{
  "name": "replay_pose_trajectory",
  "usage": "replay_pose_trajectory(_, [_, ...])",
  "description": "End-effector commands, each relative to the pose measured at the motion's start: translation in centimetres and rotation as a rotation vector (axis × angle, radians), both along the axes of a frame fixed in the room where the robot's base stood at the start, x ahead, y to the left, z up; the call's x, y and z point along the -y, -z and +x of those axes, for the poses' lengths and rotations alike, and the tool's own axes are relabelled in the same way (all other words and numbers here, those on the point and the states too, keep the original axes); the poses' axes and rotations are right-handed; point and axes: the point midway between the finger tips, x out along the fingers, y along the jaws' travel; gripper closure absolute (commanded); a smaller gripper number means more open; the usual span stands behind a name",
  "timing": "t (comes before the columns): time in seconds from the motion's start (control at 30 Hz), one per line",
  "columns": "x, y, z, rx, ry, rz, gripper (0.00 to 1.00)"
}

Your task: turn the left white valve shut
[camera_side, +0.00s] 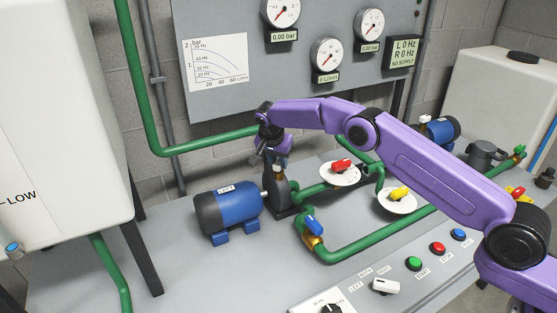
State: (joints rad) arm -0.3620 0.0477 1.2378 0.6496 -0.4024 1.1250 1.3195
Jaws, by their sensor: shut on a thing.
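My gripper (276,157) points down over the left pump, its jaws shut around the left white valve. Only a small pale part of the left white valve (281,163) shows under the fingers; its handle angle is mostly hidden. The valve sits on top of the dark pump body (281,186), beside the blue left motor (228,208).
A red valve (341,165) and a yellow valve (398,193) stand on white discs to the right. A blue valve (315,227) sits on the green pipe in front. The panel (240,92) with gauges stands behind; a white tank (60,130) is at left.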

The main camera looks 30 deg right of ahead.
Motion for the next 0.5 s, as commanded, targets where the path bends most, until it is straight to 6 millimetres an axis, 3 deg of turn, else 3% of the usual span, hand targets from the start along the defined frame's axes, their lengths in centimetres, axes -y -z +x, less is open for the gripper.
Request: replay_pose_trajectory(0.5, [-0.09,0.36,-0.18,-0.008,0.142,0.002,1.0])
